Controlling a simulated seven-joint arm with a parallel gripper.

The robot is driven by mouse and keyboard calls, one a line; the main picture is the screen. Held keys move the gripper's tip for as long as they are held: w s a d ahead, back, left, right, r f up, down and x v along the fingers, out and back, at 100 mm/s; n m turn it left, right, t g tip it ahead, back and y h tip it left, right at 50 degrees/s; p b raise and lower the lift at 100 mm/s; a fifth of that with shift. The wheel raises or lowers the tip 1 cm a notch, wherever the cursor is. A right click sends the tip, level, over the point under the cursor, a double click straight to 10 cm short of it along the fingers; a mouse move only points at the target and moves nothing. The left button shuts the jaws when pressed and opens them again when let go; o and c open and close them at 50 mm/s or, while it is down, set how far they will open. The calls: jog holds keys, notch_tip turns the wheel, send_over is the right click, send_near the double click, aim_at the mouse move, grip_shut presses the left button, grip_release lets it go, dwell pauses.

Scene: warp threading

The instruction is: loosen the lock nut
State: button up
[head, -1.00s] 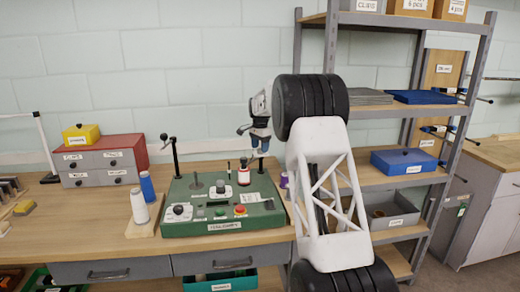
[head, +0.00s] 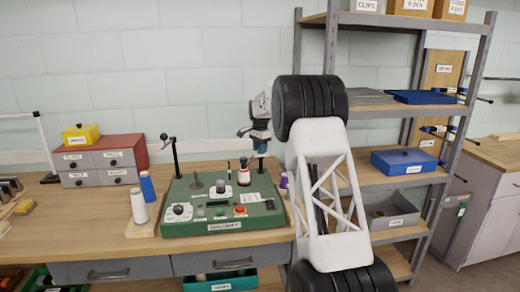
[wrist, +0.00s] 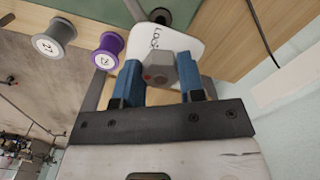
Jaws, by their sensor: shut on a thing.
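The lock nut (wrist: 160,70) is a grey hex nut with a small red mark, in front of a white plate (wrist: 176,41) lettered "LOCK" in the wrist view. My gripper (wrist: 159,66) has its two blue fingers on either side of the nut and is shut on it. In the head view my gripper (head: 261,139) is above the back right part of the green machine (head: 224,207), at the top of a thin post (head: 261,164). The nut itself cannot be made out in the head view.
A purple spool (wrist: 109,51) and a grey spool (wrist: 54,39) show left of the fingers in the wrist view. A shelf rack (head: 408,182) stands to the right.

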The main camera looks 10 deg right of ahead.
jog(key=shift+n, duration=0.4)
jog(key=n, duration=0.4)
jog(key=shift+d, duration=0.1)
jog(key=shift+n, duration=2)
jog(key=o, duration=0.9)
jog(key=shift+r, duration=0.15)
